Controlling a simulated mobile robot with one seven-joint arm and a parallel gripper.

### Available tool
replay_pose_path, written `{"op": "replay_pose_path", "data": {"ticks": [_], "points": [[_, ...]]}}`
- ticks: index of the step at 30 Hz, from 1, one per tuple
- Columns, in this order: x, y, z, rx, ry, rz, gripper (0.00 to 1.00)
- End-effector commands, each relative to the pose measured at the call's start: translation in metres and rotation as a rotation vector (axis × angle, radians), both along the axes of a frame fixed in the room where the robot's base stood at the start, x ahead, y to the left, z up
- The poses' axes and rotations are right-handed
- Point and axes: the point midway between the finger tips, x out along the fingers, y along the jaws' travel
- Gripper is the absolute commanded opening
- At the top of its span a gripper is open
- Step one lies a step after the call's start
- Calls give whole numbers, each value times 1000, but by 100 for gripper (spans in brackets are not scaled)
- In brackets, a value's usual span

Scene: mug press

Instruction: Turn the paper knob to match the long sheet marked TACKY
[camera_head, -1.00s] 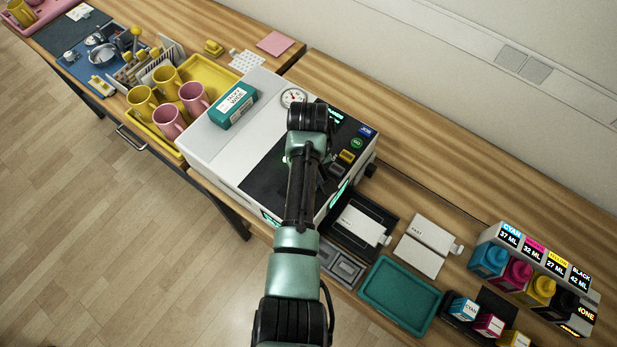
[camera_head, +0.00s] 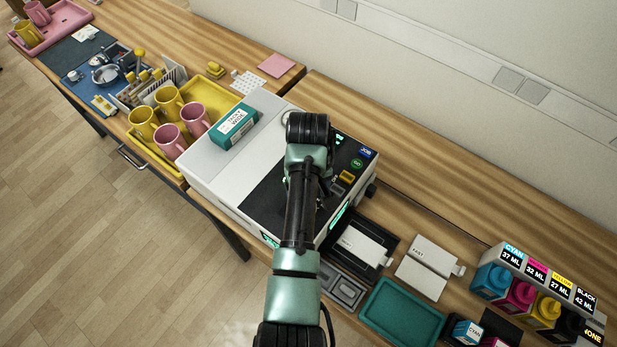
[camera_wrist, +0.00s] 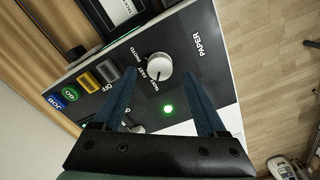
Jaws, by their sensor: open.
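The white round paper knob (camera_wrist: 158,66) shows in the wrist view on the press's black panel, by the word PAPER. Small labels sit around its lower left side; one reads PHOTO, and I cannot read its setting surely. My gripper (camera_wrist: 160,78) is open, its two blue fingers spread on either side of the knob in the picture; contact is unclear. In the head view my arm hides the knob and gripper. A white sheet (camera_head: 366,247) lies in a black tray beside the press (camera_head: 225,168); its lettering is too small to read.
A teal box (camera_head: 234,126) stands on the press. Right of it are another pale sheet (camera_head: 424,268), a teal tray (camera_head: 402,312) and ink bottles (camera_head: 490,281).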

Motion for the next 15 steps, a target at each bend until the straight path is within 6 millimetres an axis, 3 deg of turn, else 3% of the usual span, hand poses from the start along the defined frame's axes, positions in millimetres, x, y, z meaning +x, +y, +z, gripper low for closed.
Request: {"op": "replay_pose_path", "data": {"ticks": [11, 15], "points": [[0, 0, 89, 1, -2, -1, 74], [0, 0, 100, 1, -1, 0, 74]]}}
